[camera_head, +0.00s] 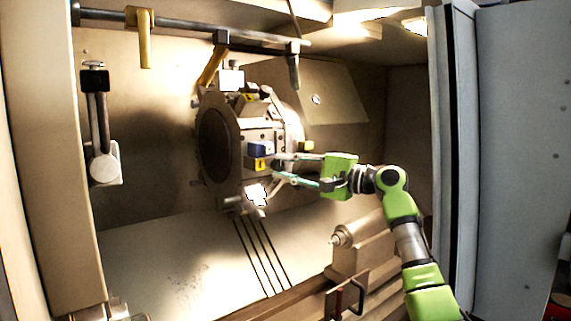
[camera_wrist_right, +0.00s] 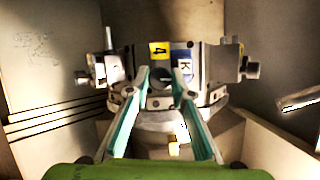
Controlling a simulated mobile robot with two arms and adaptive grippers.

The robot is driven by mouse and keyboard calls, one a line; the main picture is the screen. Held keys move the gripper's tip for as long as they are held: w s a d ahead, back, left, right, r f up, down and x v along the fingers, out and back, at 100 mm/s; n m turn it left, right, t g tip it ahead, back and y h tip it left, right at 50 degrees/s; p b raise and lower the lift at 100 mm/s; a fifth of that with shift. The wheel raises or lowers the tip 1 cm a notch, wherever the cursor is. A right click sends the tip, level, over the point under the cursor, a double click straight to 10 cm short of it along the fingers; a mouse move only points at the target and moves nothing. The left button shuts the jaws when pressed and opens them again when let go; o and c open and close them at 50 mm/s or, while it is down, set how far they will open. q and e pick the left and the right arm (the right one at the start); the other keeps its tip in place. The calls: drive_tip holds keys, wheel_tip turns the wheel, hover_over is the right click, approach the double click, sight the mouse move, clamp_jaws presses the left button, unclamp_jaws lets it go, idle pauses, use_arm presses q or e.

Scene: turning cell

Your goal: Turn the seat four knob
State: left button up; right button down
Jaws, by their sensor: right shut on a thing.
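The turret (camera_head: 216,140) is a large metal disc with tool seats around its rim, left of my right gripper (camera_head: 276,169). In the right wrist view, a yellow label with a 4 (camera_wrist_right: 159,50) marks the seat facing me, beside a blue label with a K (camera_wrist_right: 181,56). Just below the labels is the dark round seat four knob (camera_wrist_right: 164,77). The two fingertips of my right gripper are on either side of it, shut on the knob. In the head view the fingers hide the knob. My left gripper is not in view.
A probe arm (camera_head: 100,130) hangs on the left wall. The grey door (camera_head: 520,150) is at the right.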

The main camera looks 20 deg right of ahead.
drive_tip(key=shift+n, duration=0.6)
drive_tip(key=shift+p, duration=0.3)
drive_tip(key=c, duration=1.8)
unclamp_jaws()
drive_tip(key=v, duration=1.2)
drive_tip(key=shift+d+r, duration=0.1)
drive_tip(key=shift+r, duration=0.2)
